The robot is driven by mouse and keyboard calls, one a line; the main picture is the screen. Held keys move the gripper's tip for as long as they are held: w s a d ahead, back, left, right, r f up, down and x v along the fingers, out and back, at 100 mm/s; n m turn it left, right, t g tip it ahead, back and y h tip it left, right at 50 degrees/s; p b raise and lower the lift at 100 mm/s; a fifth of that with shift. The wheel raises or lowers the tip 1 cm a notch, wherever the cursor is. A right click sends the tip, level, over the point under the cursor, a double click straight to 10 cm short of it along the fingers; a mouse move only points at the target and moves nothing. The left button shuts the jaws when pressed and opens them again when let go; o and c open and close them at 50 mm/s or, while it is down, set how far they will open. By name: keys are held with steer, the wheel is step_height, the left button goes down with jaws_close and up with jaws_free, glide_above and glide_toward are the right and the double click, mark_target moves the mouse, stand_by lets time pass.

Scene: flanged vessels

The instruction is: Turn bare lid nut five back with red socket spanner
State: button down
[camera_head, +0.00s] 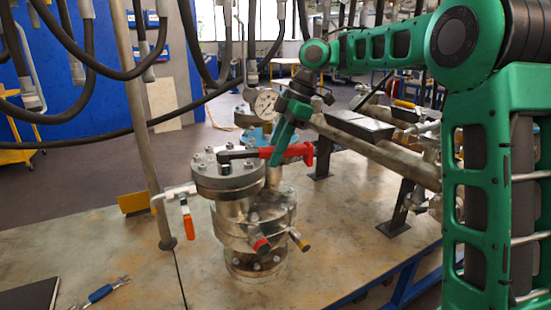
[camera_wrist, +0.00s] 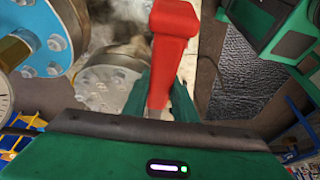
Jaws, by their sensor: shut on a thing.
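My gripper (camera_head: 279,142) is shut on the red handle of the socket spanner (camera_head: 296,153). In the wrist view my gripper's green fingers (camera_wrist: 160,95) stand either side of the red spanner handle (camera_wrist: 172,22). The spanner lies about level, and its dark head reaches left over the vessel lid (camera_head: 222,184). The head end is at a nut near the lid's front edge; I cannot tell whether the socket is seated on it. Several nuts and studs stand round the lid. I cannot make out which is nut five. The spanner's head is out of the wrist view.
A pressure gauge (camera_head: 264,104) and a blue flange (camera_wrist: 45,38) stand close behind the lid. An orange-handled valve (camera_head: 188,222) juts out left. Black hoses hang above.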

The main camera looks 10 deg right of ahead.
steer(key=shift+w, duration=0.35)
steer(key=shift+s+r, duration=0.1)
steer(key=shift+r, duration=2.45)
